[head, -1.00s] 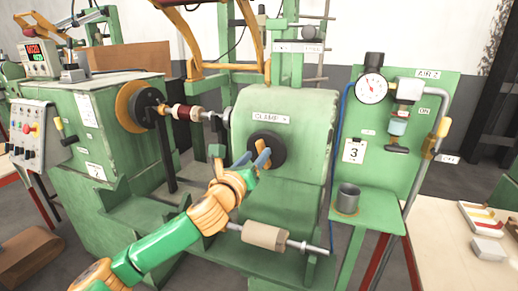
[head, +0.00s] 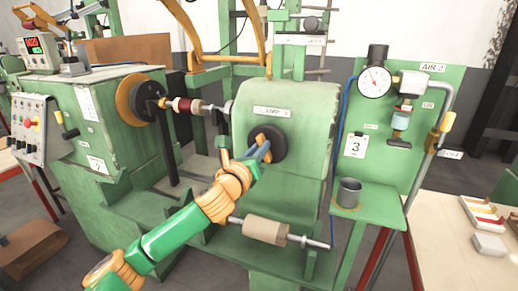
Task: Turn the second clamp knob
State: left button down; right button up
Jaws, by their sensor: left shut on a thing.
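The clamp knob (head: 276,144) is a black round disc with a wooden-coloured handle on the front of the green housing, under a white clamp label (head: 274,112). My left gripper (head: 262,150) reaches it from the lower left. Its blue-grey fingers are shut on the knob's handle and hide part of it. My right gripper is out of view.
A coil on a spindle (head: 190,105) sits left of the housing. On the right are a gauge (head: 374,82), a grey cup (head: 349,191) and a table (head: 450,225) with small parts.

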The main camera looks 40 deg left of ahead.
pick_arm(q)
jog(key=shift+w+d+f+n+p, duration=0.1)
jog(key=shift+f+n+p, duration=0.2)
jog(key=shift+n+p, duration=3.25)
jog(key=shift+s+d+f+n+p, duration=0.15)
jog(key=shift+f+n, duration=0.15)
jog(key=shift+n, duration=6.7)
jog(key=shift+w+a+f+n+p, duration=0.25)
jog(key=shift+n+p, duration=1.6)
jog(key=shift+n, duration=3.4)
jog(key=shift+s+d+f, duration=0.1)
jog(key=shift+d, duration=0.1)
